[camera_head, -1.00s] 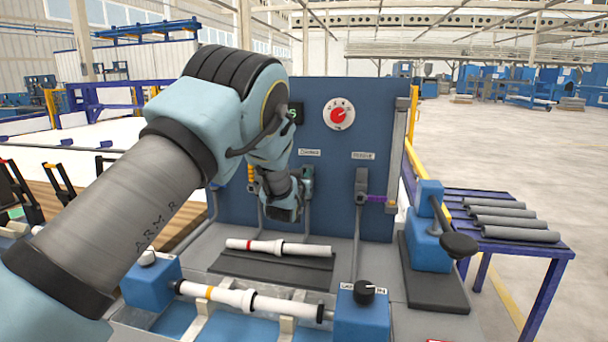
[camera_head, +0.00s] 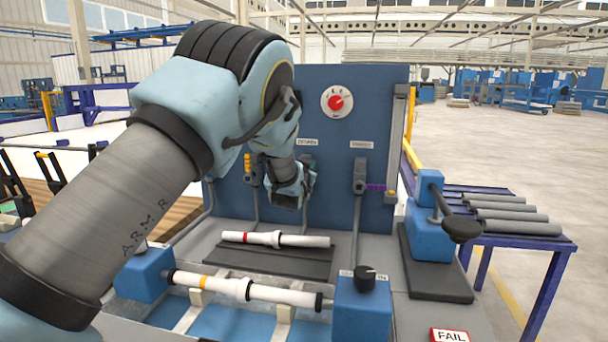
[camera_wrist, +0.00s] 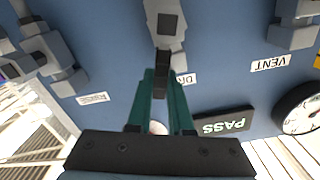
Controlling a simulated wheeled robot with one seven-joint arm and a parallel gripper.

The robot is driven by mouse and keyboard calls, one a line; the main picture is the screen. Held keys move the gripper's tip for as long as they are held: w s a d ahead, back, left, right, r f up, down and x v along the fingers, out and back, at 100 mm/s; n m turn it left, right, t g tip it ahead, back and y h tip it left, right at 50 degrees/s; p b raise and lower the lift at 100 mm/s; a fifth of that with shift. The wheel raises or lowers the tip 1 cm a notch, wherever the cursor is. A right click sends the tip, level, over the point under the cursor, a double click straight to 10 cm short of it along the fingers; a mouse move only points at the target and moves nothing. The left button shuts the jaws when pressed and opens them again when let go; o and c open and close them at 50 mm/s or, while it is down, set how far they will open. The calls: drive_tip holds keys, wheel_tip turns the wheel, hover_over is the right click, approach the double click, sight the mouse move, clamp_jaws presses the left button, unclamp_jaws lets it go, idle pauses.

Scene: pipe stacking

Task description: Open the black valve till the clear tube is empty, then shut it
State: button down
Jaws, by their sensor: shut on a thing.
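My gripper (camera_wrist: 160,100) is in front of the blue panel. In the wrist view its two teal fingers are closed on the black valve handle (camera_wrist: 161,68), which joins a grey valve body (camera_wrist: 166,22) beside a partly covered label beginning "DR". In the head view my wrist hides most of this valve and the fingertips. A narrow upright tube (camera_head: 398,140) stands at the panel's right edge, apparently the clear tube. Its liquid level cannot be made out.
Another valve (camera_head: 360,180) with a purple piece is to the right. White pipes (camera_head: 275,239) lie below on the bench. A PASS sign (camera_wrist: 222,127) shows in the wrist view.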

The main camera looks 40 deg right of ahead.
drive_tip(key=s+d+f+m+b, duration=0.2)
drive_tip(key=f+m+b, duration=0.4)
drive_tip(key=m+b, duration=0.7)
drive_tip(key=shift+s+d+m, duration=0.15)
drive_tip(key=shift+s+m, duration=0.45)
drive_tip(key=shift+s, duration=0.25)
drive_tip(key=c, duration=0.8)
unclamp_jaws()
drive_tip(key=b+v, duration=0.1)
drive_tip(key=v, duration=0.9)
drive_tip(key=shift+s+a+f+b, duration=0.1)
drive_tip(key=shift+s+a+b, duration=0.05)
drive_tip(key=shift+a+b, duration=0.2)
